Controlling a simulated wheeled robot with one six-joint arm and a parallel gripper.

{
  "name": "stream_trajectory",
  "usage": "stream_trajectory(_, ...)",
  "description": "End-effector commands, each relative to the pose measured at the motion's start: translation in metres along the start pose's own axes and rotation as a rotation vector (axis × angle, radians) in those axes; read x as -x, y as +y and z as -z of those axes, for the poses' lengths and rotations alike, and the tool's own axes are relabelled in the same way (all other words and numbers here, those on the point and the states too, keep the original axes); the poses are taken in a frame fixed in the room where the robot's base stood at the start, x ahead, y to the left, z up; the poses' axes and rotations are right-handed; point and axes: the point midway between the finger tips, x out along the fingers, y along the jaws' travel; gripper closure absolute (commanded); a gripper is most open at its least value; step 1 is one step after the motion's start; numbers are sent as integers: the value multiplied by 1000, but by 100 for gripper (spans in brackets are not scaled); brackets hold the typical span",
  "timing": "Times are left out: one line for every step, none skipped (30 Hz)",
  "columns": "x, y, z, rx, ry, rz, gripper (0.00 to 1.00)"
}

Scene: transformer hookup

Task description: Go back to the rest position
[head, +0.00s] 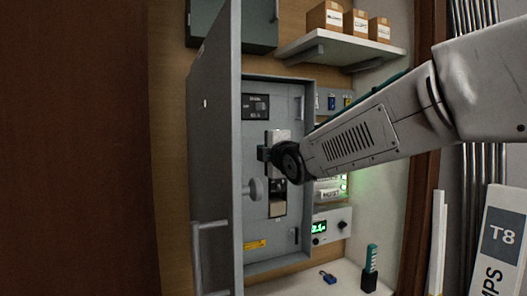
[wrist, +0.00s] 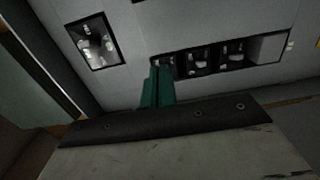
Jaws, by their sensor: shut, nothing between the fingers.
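My arm reaches in from the right in the head view, and its wrist end is in front of the grey cabinet's inner panel (head: 286,110). My gripper's fingers are hidden behind the wrist in the head view. In the wrist view my gripper (wrist: 157,84) shows as green fingers that are shut and empty. They point at the panel, close to the left end of a dark slot (wrist: 220,57) with several pale terminals. I cannot tell whether the tips touch it. A square recess (wrist: 95,42) with pale parts lies to the left of the fingers.
The cabinet door (head: 215,130) stands open at the left of my wrist, with a handle (head: 210,226). A shelf (head: 340,50) with cardboard boxes hangs above my arm. A lit meter (head: 325,227), a blue padlock-like item (head: 328,277) and a teal-handled tool (head: 371,262) are below.

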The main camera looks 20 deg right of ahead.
Motion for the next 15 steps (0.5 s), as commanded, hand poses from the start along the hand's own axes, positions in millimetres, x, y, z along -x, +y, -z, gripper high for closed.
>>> stream_trajectory(0, 0, 0, 0, 0, 0, 100)
stream_trajectory(0, 0, 0, 0, 0, 0, 100)
stream_trajectory(0, 0, 0, 0, 0, 0, 100)
stream_trajectory(0, 0, 0, 0, 0, 0, 100)
stream_trajectory(0, 0, 0, 0, 0, 0, 100)
stream_trajectory(0, 0, 0, 0, 0, 0, 100)
stream_trajectory(0, 0, 0, -1, 0, 0, 100)
stream_trajectory(0, 0, 0, -6, 0, 0, 100)
stream_trajectory(0, 0, 0, -22, -1, 2, 100)
stream_trajectory(0, -2, -1, -42, -4, 12, 100)
stream_trajectory(0, -7, -2, -73, -10, 34, 100)
stream_trajectory(1, -18, -4, -131, -26, 82, 100)
stream_trajectory(3, -31, -7, -187, -43, 133, 100)
stream_trajectory(6, -48, -9, -249, -67, 194, 100)
stream_trajectory(15, -72, -12, -340, -109, 282, 100)
